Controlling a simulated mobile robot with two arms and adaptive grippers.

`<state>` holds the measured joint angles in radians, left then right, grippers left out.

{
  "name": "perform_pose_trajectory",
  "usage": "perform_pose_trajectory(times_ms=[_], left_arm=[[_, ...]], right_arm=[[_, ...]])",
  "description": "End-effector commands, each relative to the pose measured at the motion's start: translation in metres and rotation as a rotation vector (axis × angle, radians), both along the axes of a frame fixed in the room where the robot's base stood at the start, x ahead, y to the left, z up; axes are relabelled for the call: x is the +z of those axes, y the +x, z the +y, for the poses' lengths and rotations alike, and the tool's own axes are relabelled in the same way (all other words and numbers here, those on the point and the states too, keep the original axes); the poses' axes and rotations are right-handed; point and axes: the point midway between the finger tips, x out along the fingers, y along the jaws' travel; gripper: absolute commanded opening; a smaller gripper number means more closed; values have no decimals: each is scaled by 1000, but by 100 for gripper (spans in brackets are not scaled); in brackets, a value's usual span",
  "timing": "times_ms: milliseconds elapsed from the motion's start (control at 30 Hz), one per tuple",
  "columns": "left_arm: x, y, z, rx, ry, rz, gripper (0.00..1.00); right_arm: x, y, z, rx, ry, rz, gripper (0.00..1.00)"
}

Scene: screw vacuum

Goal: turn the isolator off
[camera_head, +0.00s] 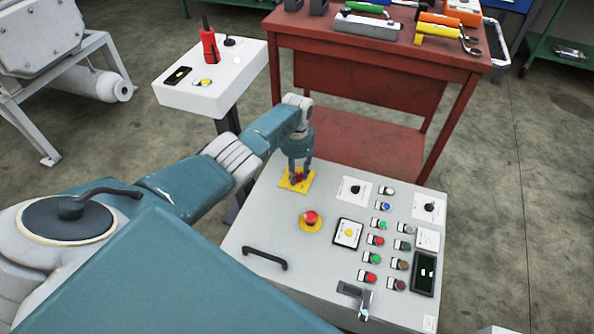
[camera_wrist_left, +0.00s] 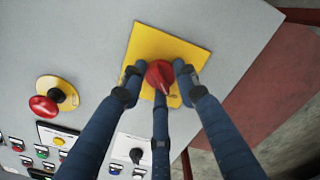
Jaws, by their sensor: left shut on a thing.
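The isolator is a red knob on a square yellow plate (camera_head: 297,181) at the upper left of the grey control panel. In the left wrist view the red knob (camera_wrist_left: 159,75) sits on the yellow plate (camera_wrist_left: 190,52), with its pointed end toward the lower part of the picture. My left gripper (camera_head: 299,172) reaches down over the plate in the head view. Its fingers (camera_wrist_left: 158,80) are closed around the red knob in the wrist view, one on each side and one below. My right gripper is not in view.
A red emergency button (camera_head: 311,217) on a yellow ring is close by on the panel (camera_head: 285,225). Several small coloured buttons and a black handle (camera_head: 265,258) also stick out. A red workbench (camera_head: 350,60) with tools stands behind, and a white pedestal (camera_head: 208,95) at the back left.

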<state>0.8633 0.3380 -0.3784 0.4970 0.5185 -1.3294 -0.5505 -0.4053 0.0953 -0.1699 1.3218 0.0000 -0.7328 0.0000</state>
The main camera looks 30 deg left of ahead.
Motion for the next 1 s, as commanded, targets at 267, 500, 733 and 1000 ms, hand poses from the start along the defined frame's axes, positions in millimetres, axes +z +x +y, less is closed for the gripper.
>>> perform_pose_trajectory(times_ms=[267, 500, 733, 1000], left_arm=[[2, 2, -2, 117, -5, -6, 5], [2, 3, -1, 152, -3, -9, 6], [3, 4, 0, 155, -2, -11, 6], [3, 4, 0, 153, -1, -12, 49]], right_arm=[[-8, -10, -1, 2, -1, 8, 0], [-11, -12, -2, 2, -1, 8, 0], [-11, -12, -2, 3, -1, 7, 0], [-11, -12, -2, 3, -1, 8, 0]])
